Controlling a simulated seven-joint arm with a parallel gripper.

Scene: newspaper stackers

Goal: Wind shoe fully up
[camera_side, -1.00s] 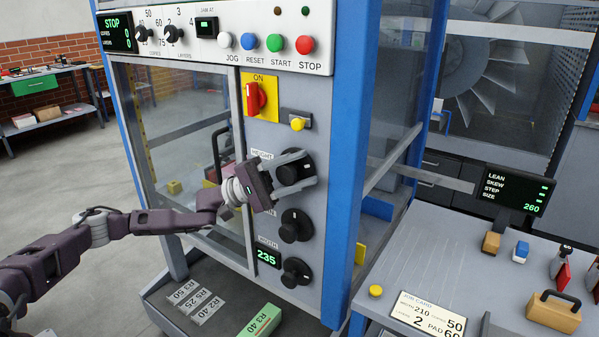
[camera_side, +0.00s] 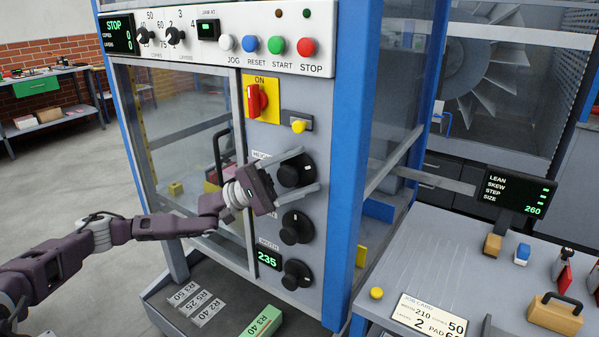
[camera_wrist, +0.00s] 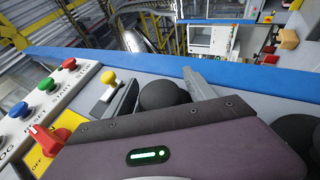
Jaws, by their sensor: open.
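The black top knob (camera_side: 294,171), beside a partly hidden label that seems to read HEIGHT (camera_side: 262,154), is on the grey panel of the machine. My gripper (camera_side: 308,170) is open, with one finger above the knob and the other below it. In the wrist view the dark round knob (camera_wrist: 165,95) shows between the two spread fingers (camera_wrist: 165,90). I cannot tell whether the fingers touch it. No part named shoe can be made out.
Two more black knobs, a middle one (camera_side: 296,228) and a lower one (camera_side: 296,274) by a display reading 235 (camera_side: 268,259), sit below. A red switch (camera_side: 257,100) and a yellow knob (camera_side: 299,126) are above. A blue post (camera_side: 350,170) stands close at the right.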

